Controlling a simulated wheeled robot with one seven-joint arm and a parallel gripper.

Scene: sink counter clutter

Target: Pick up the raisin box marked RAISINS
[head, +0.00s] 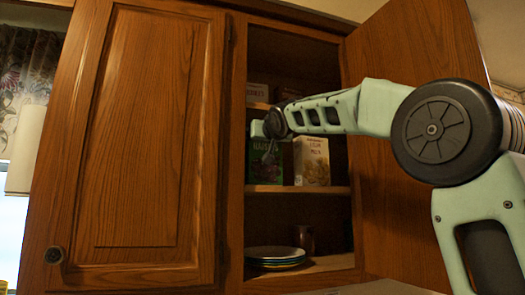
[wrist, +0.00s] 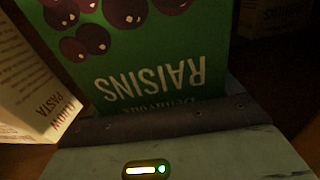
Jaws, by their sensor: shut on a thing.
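The green raisin box (head: 260,172), with RAISINS lettering and dark fruit pictures, stands on the cupboard's middle shelf in the head view. It fills the middle of the wrist view (wrist: 150,55), its lettering upside down. My gripper (head: 267,142) reaches into the open cupboard and is at the box's upper part, shut on it. The fingertips are mostly hidden; a dark pad edge and pale green gripper body cross the lower wrist view.
A cream box (head: 312,160) marked PASTA stands close to the right in the head view; it shows at left in the wrist view (wrist: 25,85). Another box (head: 258,93) is on the shelf above. Plates (head: 274,256) and a cup (head: 304,239) sit below. The open door (head: 415,50) is right.

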